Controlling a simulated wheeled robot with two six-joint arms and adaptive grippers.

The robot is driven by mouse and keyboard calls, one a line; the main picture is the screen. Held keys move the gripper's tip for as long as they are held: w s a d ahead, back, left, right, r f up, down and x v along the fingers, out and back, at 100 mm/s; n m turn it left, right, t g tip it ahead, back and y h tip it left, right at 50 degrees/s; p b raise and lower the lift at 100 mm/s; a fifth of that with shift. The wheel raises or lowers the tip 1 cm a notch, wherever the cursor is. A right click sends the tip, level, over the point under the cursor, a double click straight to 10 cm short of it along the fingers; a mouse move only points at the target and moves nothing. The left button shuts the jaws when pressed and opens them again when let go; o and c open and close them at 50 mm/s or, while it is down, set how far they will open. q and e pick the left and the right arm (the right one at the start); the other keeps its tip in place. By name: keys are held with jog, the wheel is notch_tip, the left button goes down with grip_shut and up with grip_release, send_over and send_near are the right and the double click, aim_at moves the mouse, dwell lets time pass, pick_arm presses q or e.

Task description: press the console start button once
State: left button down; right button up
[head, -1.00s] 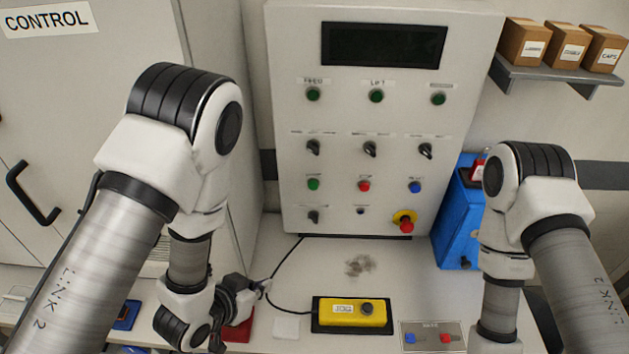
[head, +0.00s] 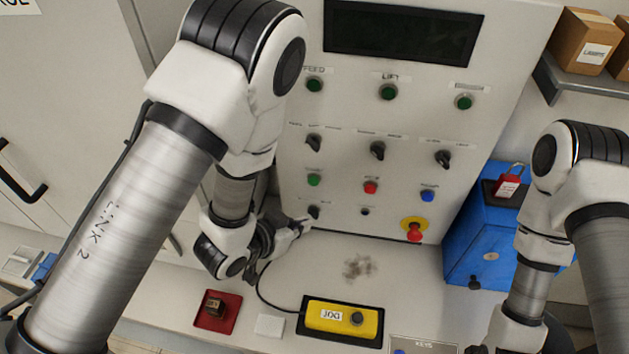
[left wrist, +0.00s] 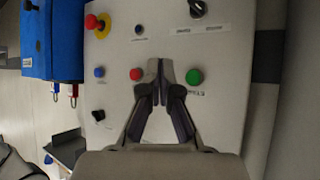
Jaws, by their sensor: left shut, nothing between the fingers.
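The console (head: 400,130) is a pale upright panel with a dark screen and rows of buttons and knobs. The green button (head: 313,180) at the left of its lower button row also shows in the left wrist view (left wrist: 194,77), with a small label beside it that I read doubtfully as start. My left gripper (head: 303,226) is shut and empty, at the panel's lower left. In the left wrist view its fingertips (left wrist: 160,84) appear between the green button and the red button (left wrist: 136,74); contact cannot be told. My right gripper is out of view.
A blue button (head: 428,196) and a red emergency knob (head: 414,231) are to the right. A black knob (head: 314,212) is below the green button.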

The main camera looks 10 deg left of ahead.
aim_at(313, 182)
pick_arm(q)
jog(key=w, duration=0.8)
jog(key=shift+w, duration=0.1)
dwell(0.3)
dwell(0.8)
jog(key=shift+w+p, duration=0.3)
jog(key=shift+w, duration=0.1)
jog(key=shift+w, duration=0.45)
dwell(0.5)
jog(key=shift+s, duration=0.85)
